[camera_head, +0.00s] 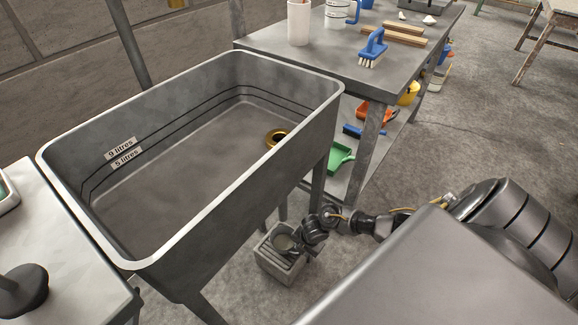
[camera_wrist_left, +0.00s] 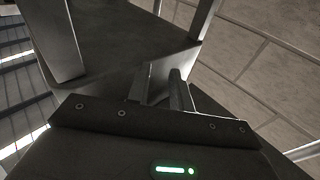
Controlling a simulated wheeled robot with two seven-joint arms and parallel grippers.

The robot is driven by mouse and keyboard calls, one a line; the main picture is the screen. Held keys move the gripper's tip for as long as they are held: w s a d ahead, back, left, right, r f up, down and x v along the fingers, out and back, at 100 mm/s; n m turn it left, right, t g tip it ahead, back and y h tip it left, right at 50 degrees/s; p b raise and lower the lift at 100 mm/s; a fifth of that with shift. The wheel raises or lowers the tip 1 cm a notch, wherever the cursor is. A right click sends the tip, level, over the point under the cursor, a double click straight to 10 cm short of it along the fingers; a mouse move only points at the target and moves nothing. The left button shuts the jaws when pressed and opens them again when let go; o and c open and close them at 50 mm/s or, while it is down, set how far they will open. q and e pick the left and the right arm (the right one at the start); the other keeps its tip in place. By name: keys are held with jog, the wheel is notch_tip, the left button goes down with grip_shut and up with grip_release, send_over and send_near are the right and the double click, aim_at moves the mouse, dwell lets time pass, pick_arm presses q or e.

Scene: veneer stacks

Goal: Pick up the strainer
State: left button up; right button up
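I cannot surely tell which thing is the strainer. A brass-coloured ring with a dark middle (camera_head: 276,137) lies at the far right end of the grey basin floor in the head view; it may be the strainer. The deep grey basin (camera_head: 240,197) is otherwise empty. My right gripper (camera_head: 301,243) is low beside the basin, over a small grey crate (camera_head: 277,267); its fingers are too small and dark to read. My left gripper (camera_wrist_left: 163,88) shows only in the left wrist view, its two fingers apart with nothing clear between them.
A metal bench (camera_head: 285,42) behind holds a white cup (camera_head: 299,22), a blue brush (camera_head: 372,48) and wooden strips (camera_head: 403,33). Its lower shelf holds a green dustpan (camera_head: 340,156). A pale table (camera_head: 62,262) stands at the left. Basin walls and legs bound the space.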

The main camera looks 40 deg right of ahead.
grip_shut()
pick_arm(q)
jog(key=shift+w+a+f, duration=0.1)
jog(key=shift+f, duration=0.1)
pick_arm(e)
jog(key=shift+r, duration=0.25)
